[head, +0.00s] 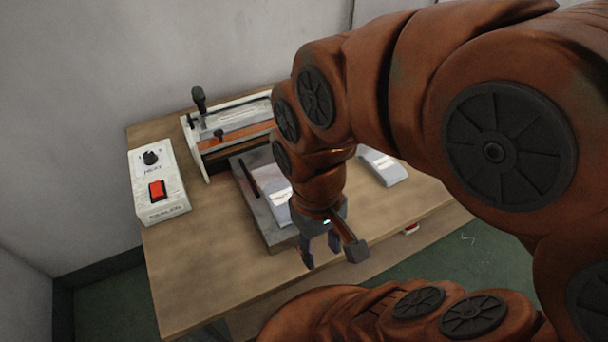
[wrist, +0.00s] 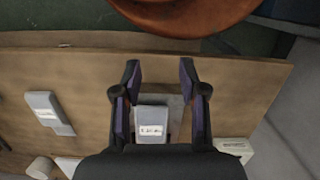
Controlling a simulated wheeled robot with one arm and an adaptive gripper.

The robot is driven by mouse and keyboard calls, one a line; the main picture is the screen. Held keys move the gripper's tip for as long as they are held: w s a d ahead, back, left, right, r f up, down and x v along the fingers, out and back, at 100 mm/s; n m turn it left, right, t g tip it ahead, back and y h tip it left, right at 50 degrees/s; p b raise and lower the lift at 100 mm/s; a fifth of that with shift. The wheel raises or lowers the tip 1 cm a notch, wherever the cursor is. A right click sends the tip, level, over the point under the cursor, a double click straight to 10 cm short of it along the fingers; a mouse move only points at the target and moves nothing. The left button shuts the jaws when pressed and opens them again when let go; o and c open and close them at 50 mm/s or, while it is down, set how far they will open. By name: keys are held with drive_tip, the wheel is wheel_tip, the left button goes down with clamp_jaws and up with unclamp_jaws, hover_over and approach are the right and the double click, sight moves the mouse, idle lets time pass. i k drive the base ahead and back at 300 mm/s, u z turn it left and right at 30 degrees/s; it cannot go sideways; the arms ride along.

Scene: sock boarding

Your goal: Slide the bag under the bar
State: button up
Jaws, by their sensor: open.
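A pale bag (head: 279,193) with a white label lies on a grey plate (head: 271,232) in front of the sealer. The bag (wrist: 151,121) also shows in the wrist view, between and beyond my fingers. The sealer's bar (head: 237,119) runs across the white-framed sealer behind the plate, with a dark handle at its left. My gripper (head: 320,247) is open and empty, pointing down by the plate's near edge. In the wrist view my gripper (wrist: 160,68) has its two fingers spread apart. My arm hides the right part of the sealer and part of the bag.
A white control box (head: 158,186) with a knob and a red switch stands left of the plate. Another grey packet (head: 383,167) lies to the right, also in the wrist view (wrist: 47,112). The wooden table's (head: 205,265) front left is clear.

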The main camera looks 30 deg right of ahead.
sight(276, 189)
drive_tip(key=u, duration=2.6)
drive_tip(key=k, duration=1.7)
drive_tip(key=u, duration=0.75)
